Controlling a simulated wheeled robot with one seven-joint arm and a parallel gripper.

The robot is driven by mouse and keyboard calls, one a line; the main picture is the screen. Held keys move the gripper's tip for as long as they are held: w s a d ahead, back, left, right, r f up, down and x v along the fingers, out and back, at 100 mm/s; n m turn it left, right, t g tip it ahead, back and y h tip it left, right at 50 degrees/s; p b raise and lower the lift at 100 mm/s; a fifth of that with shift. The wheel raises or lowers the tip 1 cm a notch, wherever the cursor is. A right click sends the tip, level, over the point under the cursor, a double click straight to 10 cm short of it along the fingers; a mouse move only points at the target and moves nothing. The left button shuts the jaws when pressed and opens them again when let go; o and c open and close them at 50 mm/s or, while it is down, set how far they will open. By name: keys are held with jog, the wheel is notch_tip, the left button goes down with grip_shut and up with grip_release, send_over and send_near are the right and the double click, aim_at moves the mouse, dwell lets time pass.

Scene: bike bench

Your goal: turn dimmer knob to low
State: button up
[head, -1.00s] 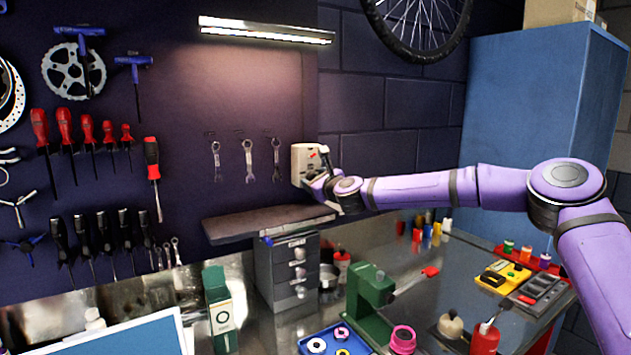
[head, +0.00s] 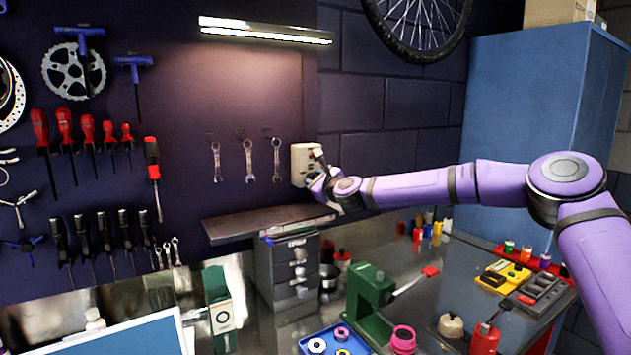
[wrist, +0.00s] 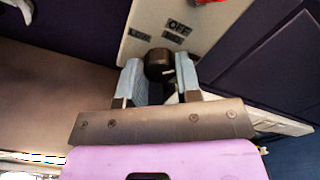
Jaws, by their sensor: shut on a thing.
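The dimmer knob (wrist: 158,62) is dark and round, with a short white mark on it. It sits on a pale wall plate (wrist: 150,20), which also shows in the head view (head: 300,160). Labels reading OFF and LOW are on the plate beyond the knob; a further label is too small to read. My gripper (wrist: 159,72) is shut on the knob, one finger on each side. In the head view my gripper (head: 318,170) is at the plate, and the knob is hidden behind it. The lamp (head: 265,30) above the board is lit.
A dark shelf (head: 265,222) juts out just below the plate. Wrenches (head: 248,160) hang left of the plate. A blue cabinet (head: 530,110) stands at the right.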

jog(key=n, duration=0.5)
jog(key=shift+n, duration=0.3)
jog(key=n, duration=0.9)
jog(key=shift+n, duration=2.3)
jog(key=o, duration=0.9)
jog(key=v, duration=1)
jog(key=shift+s+d, duration=0.25)
jog(key=shift+s, duration=0.1)
